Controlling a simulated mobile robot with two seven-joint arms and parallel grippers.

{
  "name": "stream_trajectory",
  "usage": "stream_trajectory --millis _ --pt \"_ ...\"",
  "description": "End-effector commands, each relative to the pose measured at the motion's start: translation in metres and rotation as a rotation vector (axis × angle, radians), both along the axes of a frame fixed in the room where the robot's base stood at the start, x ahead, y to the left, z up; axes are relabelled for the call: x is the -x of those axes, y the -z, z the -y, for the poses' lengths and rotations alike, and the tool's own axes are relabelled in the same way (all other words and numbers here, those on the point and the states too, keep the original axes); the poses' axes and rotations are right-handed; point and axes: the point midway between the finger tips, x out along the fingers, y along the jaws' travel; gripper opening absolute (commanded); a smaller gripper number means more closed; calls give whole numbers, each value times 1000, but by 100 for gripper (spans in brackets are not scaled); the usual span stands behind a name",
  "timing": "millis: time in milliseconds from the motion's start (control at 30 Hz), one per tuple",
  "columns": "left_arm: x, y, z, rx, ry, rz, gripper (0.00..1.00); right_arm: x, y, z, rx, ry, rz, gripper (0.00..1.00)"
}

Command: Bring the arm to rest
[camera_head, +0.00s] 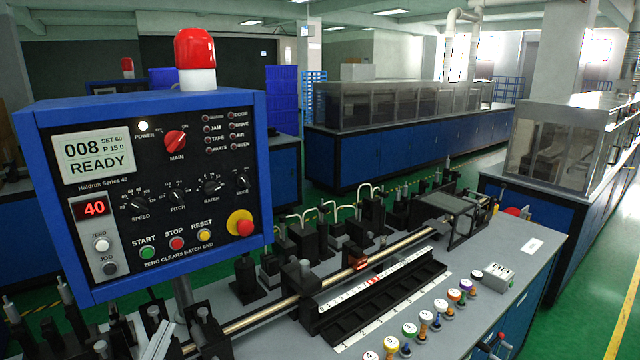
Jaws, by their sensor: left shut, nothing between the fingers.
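My left gripper (157,341) shows only in part at the bottom left edge of the head view, as pale grey fingers close together. It is shut and empty, in front of the machine's left end and below the control box (150,190). The rest of that arm is out of the frame. My right gripper is not in view. The blue-framed control box shows 008, SET 60, P 15.0 and READY on its screen (92,157), and 40 on the red display (94,208). A red beacon (194,50) stands on top.
A grey bench (535,262) carries a steel rod (405,242), a black slotted rack (385,300) with a numbered scale, and several numbered round pieces (427,317) along the front. Blue cabinets (400,150) stand behind; green floor is clear at right.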

Motion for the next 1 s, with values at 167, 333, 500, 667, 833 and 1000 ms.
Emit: stream_trajectory --millis 167,333,500,667,833,1000 --pt "36 44 -3 115 -139 -217 0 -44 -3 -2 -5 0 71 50" --pt "91 95 13 221 -224 -524 0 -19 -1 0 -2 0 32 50" --pt "150 130 41 289 -225 -815 0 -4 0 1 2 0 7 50" --pt "197 145 68 327 -182 -1025 0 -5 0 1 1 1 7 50" --pt "243 150 95 352 -110 -1218 0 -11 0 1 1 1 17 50" --pt "236 200 95 345 -113 -1241 0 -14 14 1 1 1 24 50"
